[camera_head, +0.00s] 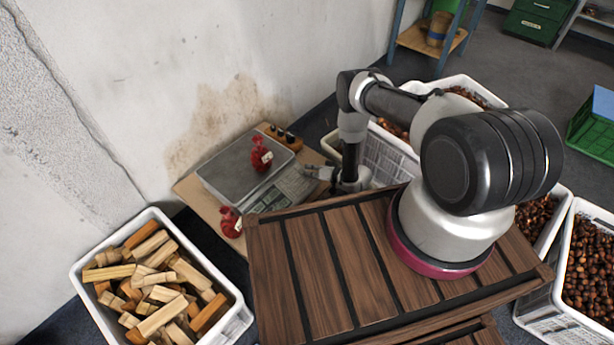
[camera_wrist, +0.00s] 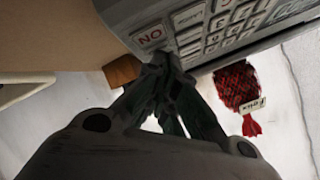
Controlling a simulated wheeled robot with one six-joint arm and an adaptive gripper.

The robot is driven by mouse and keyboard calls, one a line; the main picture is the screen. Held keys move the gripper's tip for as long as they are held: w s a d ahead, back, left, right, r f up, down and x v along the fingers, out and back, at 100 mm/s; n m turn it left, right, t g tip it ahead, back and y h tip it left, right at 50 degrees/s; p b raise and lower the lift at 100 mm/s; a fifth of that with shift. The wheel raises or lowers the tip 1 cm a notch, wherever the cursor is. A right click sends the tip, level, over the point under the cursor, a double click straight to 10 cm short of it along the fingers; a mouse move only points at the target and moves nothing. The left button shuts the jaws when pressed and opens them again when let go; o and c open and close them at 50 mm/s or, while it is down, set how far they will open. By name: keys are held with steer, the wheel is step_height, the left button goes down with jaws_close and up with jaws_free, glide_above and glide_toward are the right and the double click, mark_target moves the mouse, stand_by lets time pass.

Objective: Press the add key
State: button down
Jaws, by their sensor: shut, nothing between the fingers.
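A weighing scale (camera_head: 232,172) with a grey plate stands on a light board by the wall. Its key panel (camera_head: 287,188) faces my gripper (camera_head: 318,172). In the wrist view the panel shows pale keys (camera_wrist: 217,23) and a label reading "NO" (camera_wrist: 150,37). My gripper (camera_wrist: 167,62) is shut and empty, its fingertips at the panel's edge close to the keys beside that label. I cannot tell whether they touch a key. The fingers hide part of the panel, and I cannot read which key is the add key.
One red net bag (camera_head: 260,155) sits on the scale plate; another red bag (camera_head: 230,222) stands at the board's front. A crate of wood pieces (camera_head: 237,318) is at lower left. Crates of chestnuts (camera_head: 540,312) stand right. My arm passes over a slatted wooden top (camera_head: 330,262).

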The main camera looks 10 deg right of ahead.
steer(key=shift+r, duration=0.15)
steer(key=shift+s+d+r, duration=0.15)
steer(key=shift+s+r, duration=0.05)
steer(key=shift+r, duration=0.35)
steer(key=r, duration=0.1)
steer(key=s+r, duration=0.1)
steer(key=r, duration=0.1)
steer(key=d+r, duration=0.1)
steer(key=shift+s+r, duration=0.15)
steer(key=shift+r, duration=0.25)
stand_by(1.6)
